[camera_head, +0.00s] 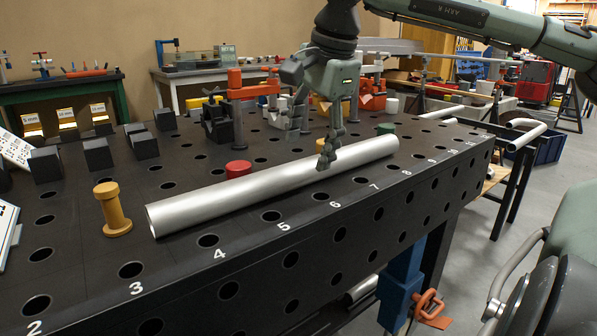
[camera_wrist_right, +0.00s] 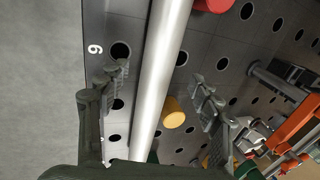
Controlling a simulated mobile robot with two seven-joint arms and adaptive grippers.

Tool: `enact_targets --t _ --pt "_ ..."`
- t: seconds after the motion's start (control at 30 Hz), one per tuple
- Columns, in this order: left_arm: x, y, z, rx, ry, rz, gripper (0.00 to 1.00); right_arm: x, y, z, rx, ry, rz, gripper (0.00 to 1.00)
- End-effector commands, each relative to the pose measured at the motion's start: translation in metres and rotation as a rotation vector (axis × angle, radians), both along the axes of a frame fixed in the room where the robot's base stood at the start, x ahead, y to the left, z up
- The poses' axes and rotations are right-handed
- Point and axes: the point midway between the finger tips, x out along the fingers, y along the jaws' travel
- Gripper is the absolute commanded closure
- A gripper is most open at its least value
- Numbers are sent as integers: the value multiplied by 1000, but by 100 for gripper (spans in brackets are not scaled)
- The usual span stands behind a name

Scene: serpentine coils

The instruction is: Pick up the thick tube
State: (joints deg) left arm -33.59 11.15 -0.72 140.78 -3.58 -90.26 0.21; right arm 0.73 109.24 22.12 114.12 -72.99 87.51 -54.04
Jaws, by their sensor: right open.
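The thick tube (camera_head: 250,187) is a long, smooth silver pipe lying along the front edge of the black perforated table (camera_head: 110,262). My right gripper (camera_head: 308,140) is open above the tube's right half, fingers pointing down. One finger overlaps the tube in the head view; the other shows beyond it. In the right wrist view the tube (camera_wrist_right: 163,60) runs between the two spread fingers of the gripper (camera_wrist_right: 160,86). Whether a finger touches it I cannot tell. My left gripper is not in view.
A yellow spool-shaped peg (camera_head: 113,210) stands near the tube's left end. A red cap (camera_head: 238,169) sits just behind the tube, and a green one (camera_head: 385,128) near its right end. Black blocks (camera_head: 98,154) and orange clamps (camera_head: 250,88) stand farther back.

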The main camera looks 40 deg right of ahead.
Motion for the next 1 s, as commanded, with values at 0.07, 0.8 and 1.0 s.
enact_targets --t 0.07,0.8,1.0 --pt "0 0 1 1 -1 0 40 1 0 -12 2 3 1 35" --pt "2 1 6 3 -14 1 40 11 -1 -47 1 0 -1 60" --pt "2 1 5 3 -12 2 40 11 -1 -47 1 0 0 85"
